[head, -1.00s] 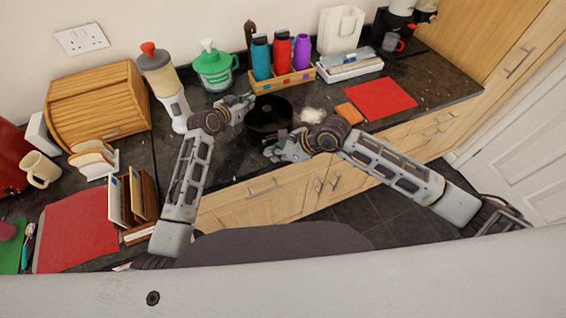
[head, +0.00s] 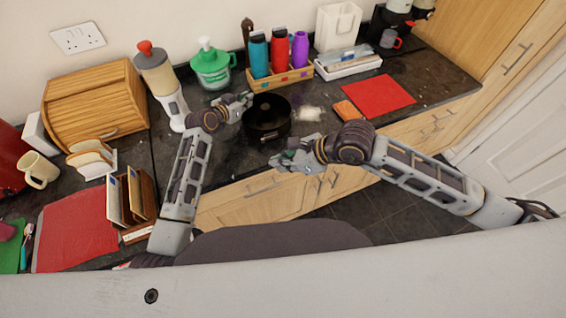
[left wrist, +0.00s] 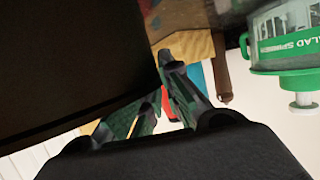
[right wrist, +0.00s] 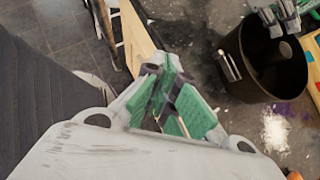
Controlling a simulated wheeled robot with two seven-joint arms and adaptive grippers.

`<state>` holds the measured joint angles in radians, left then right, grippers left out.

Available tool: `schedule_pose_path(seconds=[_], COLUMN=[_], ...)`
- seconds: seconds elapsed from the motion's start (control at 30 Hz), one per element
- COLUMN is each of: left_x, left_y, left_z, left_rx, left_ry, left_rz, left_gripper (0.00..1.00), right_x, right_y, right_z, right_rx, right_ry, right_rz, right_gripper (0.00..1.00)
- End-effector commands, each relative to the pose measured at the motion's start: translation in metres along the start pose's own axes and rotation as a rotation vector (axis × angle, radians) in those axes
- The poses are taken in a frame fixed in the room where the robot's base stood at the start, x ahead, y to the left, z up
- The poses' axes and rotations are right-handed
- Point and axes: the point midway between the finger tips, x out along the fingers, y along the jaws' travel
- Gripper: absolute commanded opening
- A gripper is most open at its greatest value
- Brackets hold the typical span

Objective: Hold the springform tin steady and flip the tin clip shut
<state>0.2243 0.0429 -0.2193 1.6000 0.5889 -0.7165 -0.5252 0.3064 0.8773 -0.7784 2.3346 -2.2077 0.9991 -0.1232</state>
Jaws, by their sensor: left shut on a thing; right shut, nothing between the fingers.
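The springform tin (head: 267,118) is black, round and upright on the dark counter. It also shows in the right wrist view (right wrist: 276,75), and its dark wall fills the upper left of the left wrist view (left wrist: 70,60). The tin clip (right wrist: 230,66) is a pale, narrow piece on the tin's outer wall; I cannot tell how far it stands off. My left gripper (head: 247,99) is shut on the tin's rim at the back left. My right gripper (head: 277,162) is shut and empty, in front of the tin near the counter edge, apart from tin and clip.
A red mat (head: 378,96) lies to the right. The counter's front edge is close to my right gripper.

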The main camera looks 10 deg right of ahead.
Motion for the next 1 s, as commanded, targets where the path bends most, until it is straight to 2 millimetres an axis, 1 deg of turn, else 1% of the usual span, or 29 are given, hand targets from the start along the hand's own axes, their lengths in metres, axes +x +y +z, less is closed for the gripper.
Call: schedule_pose_path(seconds=[0.1,0.23,0.67,0.7,0.87,1.0], left_x=[0.0004,0.0004,0.0003,0.0003,0.0002,0.0001], left_y=[0.0008,0.0008,0.0008,0.0008,0.0004,0.0002], left_z=[0.0015,0.0015,0.0015,0.0015,0.0010,0.0005], left_rx=[-0.002,-0.002,-0.002,-0.002,-0.001,-0.001], left_ry=[-0.003,-0.003,-0.003,-0.003,-0.002,-0.001], left_rz=[0.002,0.002,0.002,0.002,0.001,0.000], left_gripper=[0.00,0.00,0.00,0.12,0.32,0.32], right_x=[-0.0067,-0.0104,-0.0112,-0.0112,-0.0111,-0.0111], right_y=[0.0049,0.0075,0.0080,0.0080,0.0079,0.0080], right_z=[0.0014,0.0025,0.0028,0.0028,0.0028,0.0029], right_rx=[-0.001,-0.001,-0.001,0.000,-0.001,-0.001], right_ry=[0.001,0.001,0.000,0.000,0.000,0.000], right_rz=[0.000,0.000,0.000,0.000,0.000,0.000], right_gripper=[0.00,0.00,0.00,0.00,0.00,0.00])
